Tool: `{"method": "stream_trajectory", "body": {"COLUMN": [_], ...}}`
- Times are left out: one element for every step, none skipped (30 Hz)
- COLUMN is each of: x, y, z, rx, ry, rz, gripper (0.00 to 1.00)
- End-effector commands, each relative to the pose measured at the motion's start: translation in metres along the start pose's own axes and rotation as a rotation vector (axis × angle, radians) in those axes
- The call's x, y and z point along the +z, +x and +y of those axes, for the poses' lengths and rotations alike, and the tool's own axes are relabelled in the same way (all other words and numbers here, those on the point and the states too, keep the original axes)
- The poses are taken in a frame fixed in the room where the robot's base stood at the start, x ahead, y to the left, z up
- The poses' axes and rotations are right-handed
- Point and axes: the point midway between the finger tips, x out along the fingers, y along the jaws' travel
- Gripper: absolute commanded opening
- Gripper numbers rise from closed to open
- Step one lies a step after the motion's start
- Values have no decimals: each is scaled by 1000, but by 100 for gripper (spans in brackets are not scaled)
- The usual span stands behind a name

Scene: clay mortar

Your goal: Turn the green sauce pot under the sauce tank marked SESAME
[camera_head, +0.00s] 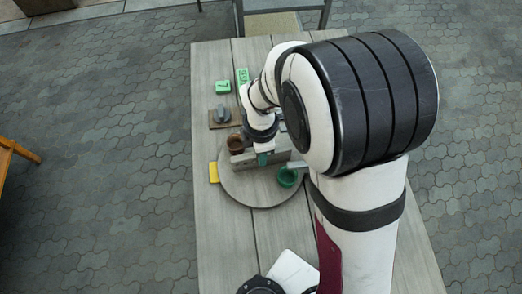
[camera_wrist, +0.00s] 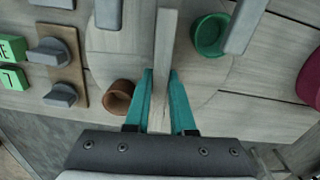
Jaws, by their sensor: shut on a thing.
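The green sauce pot (camera_head: 287,177) sits near the right edge of the round turntable (camera_head: 250,190); in the wrist view the pot (camera_wrist: 208,36) is at upper right. My gripper (camera_head: 263,158) is over the turntable, its teal fingers shut on the upright wooden bar (camera_head: 243,159) that crosses it. In the wrist view the bar (camera_wrist: 163,60) runs between the fingers. A brown pot (camera_head: 235,146) stands on the left of the bar. Green lettered tiles lie at the back; one (camera_head: 242,76) is only partly readable. I cannot make out a tank marked SESAME.
A grey knob (camera_head: 222,114) on a brown board and a green tile with a 7 (camera_head: 222,87) are behind the turntable. A yellow marker (camera_head: 213,172) sits at its left edge. Grey parts (camera_wrist: 243,25) hang near the green pot. The table's front left is clear.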

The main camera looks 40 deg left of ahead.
Motion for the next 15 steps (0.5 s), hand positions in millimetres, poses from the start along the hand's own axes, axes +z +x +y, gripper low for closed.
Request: {"method": "stream_trajectory", "body": {"x": [0, 0, 0, 0, 0, 0, 0, 0, 0, 0, 0, 0, 0, 0, 0], "y": [0, 0, 0, 0, 0, 0, 0, 0, 0, 0, 0, 0, 0, 0, 0], "z": [0, 0, 0, 0, 0, 0, 0, 0, 0, 0, 0, 0, 0, 0, 0], "rx": [0, 0, 0, 0, 0, 0, 0, 0, 0, 0, 0, 0, 0, 0, 0], "ry": [-8, -12, -17, -20, -23, -26, -28, -30, -31, -32, -33, -33, -34, -34, -33], "rz": [0, 0, 0, 0, 0, 0, 0, 0, 0, 0, 0, 0, 0, 0, 0], "gripper": [0, 0, 0, 0, 0, 0, 0, 0, 0, 0, 0, 0, 0, 0, 0]}}
